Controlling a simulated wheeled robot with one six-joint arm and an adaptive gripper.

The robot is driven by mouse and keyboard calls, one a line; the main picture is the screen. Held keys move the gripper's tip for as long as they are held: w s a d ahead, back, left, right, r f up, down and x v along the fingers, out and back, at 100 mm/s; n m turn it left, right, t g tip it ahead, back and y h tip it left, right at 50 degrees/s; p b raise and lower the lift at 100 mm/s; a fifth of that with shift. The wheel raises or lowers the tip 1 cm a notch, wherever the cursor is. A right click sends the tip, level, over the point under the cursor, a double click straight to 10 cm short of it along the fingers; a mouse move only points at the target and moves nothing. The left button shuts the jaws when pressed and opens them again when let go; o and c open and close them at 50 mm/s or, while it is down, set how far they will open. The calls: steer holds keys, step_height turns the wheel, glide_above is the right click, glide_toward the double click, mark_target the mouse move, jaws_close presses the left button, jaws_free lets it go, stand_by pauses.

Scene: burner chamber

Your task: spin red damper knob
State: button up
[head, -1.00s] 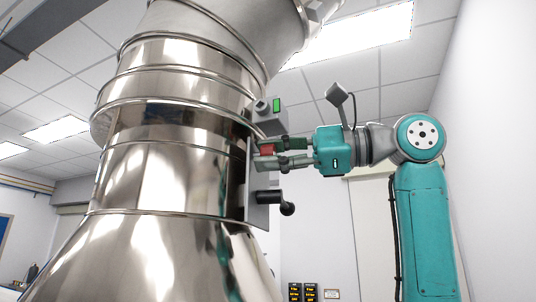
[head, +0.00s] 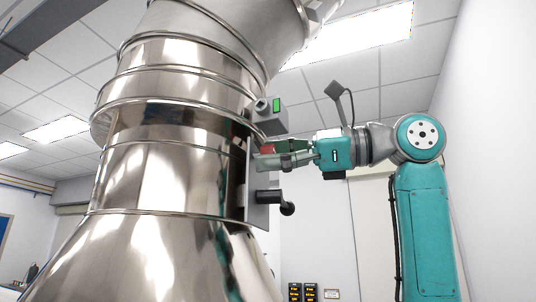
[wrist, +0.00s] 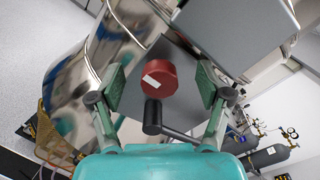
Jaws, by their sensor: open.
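The red damper knob (wrist: 160,82) is a round red cylinder with a white mark on its face, mounted on a grey plate (wrist: 185,62). In the wrist view it sits between the two fingers of my gripper (wrist: 160,90), with a gap on each side. In the head view the red knob (head: 267,149) is partly hidden behind the fingers of my gripper (head: 268,157), which reach it from the right. My gripper is open, rolled relative to the plate, and holds nothing.
A black crank handle (head: 272,197) sticks out just below the knob; it also shows in the wrist view (wrist: 153,117). A grey box with a green display (head: 270,115) sits above. The large shiny metal duct (head: 165,180) stands left. Gas cylinders (wrist: 268,154) lie in the wrist view's lower right.

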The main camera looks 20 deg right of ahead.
steer(key=shift+d, duration=0.1)
steer(key=shift+v, duration=2.95)
steer(key=shift+s, duration=0.1)
